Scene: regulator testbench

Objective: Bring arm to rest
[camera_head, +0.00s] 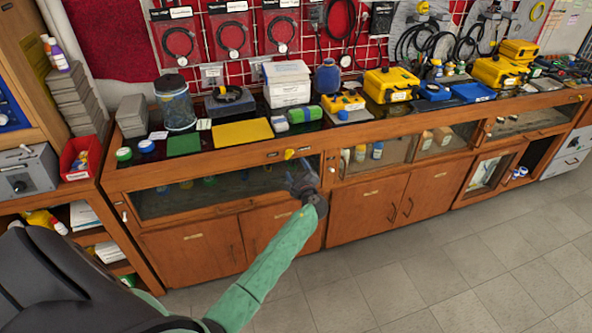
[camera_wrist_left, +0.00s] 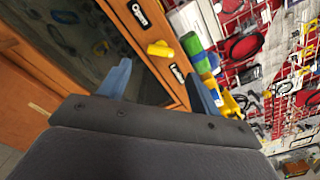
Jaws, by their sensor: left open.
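My left arm in its green sleeve (camera_head: 262,275) reaches up from the bottom of the head view. My left gripper (camera_head: 302,180) is in front of the wooden bench cabinet (camera_head: 190,245), just below the worktop edge. In the left wrist view the two blue fingers of the left gripper (camera_wrist_left: 162,82) stand apart with nothing between them. A yellow knob (camera_wrist_left: 160,49) on the bench's front edge shows beyond the fingers, apart from them. It also shows in the head view (camera_head: 289,154), just above the gripper. My right gripper is in neither view.
The bench worktop carries a yellow mat (camera_head: 243,133), a green mat (camera_head: 183,143), a glass jar (camera_head: 175,103) and yellow cases (camera_head: 390,84). A red bin (camera_head: 80,158) stands on the left shelf unit. The tiled floor (camera_head: 440,270) in front of the bench is clear.

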